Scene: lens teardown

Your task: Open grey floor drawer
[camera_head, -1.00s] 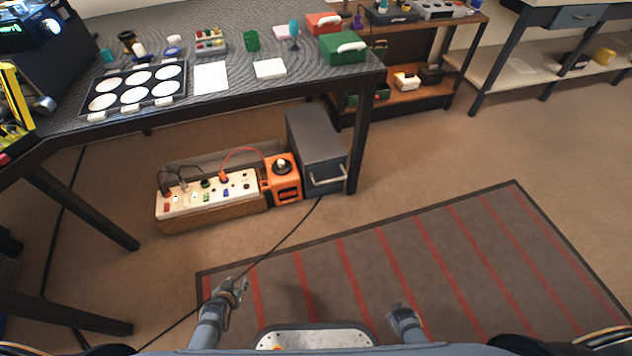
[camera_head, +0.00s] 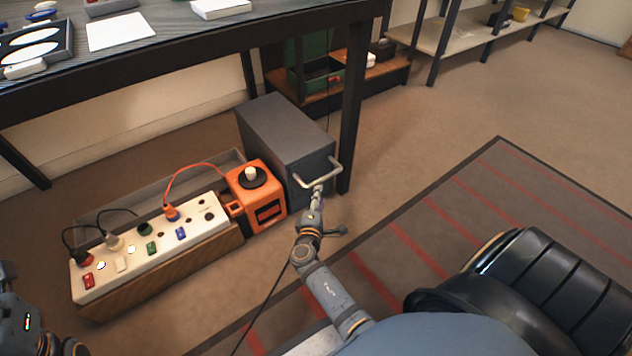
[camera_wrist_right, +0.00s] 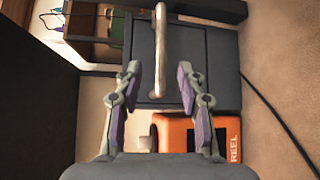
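The grey floor drawer (camera_head: 285,135) is a dark grey box standing on the floor under the table, and its front looks closed. Its pale bar handle (camera_head: 319,176) sticks out from the front. My right gripper (camera_head: 317,193) is at the handle. In the right wrist view the right gripper (camera_wrist_right: 159,68) is open, with one finger on each side of the handle (camera_wrist_right: 161,50); neither finger visibly presses on it. My left arm shows only partly at the lower left edge, and the state of its gripper is unclear.
An orange reel box (camera_head: 257,195) stands right beside the drawer, with a white socket strip (camera_head: 150,245) to its left. A table leg (camera_head: 352,115) stands close to the drawer's right. A striped rug (camera_head: 470,215) covers the floor in front. A black cable crosses the floor.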

